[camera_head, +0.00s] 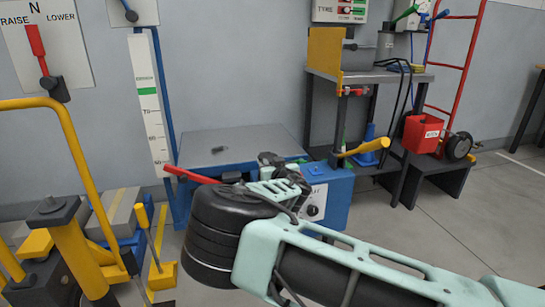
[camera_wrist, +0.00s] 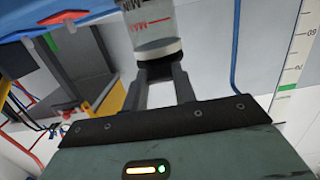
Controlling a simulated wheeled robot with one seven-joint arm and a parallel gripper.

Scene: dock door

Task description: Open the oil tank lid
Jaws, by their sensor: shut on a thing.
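The oil tank (camera_wrist: 155,28) is a translucent cylinder with red and black MIN/MAX marks, upside down in the wrist view. Its dark lid (camera_wrist: 160,70) is at the end near my gripper. My gripper (camera_wrist: 160,78) is shut on this lid, one finger on either side. The lid appears to sit against the tank's rim; I cannot tell whether it is loosened. In the head view my gripper (camera_head: 270,165) is over the blue unit (camera_head: 330,198) with a dial. It and my wrist hide the tank and lid there.
A grey platform (camera_head: 240,143) lies behind my gripper, with a red lever (camera_head: 190,175) at its front. A white scale post (camera_head: 148,100) stands left. A yellow rail (camera_head: 75,150) is at far left. A dark workbench (camera_head: 375,75) and a red bin (camera_head: 422,133) are right.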

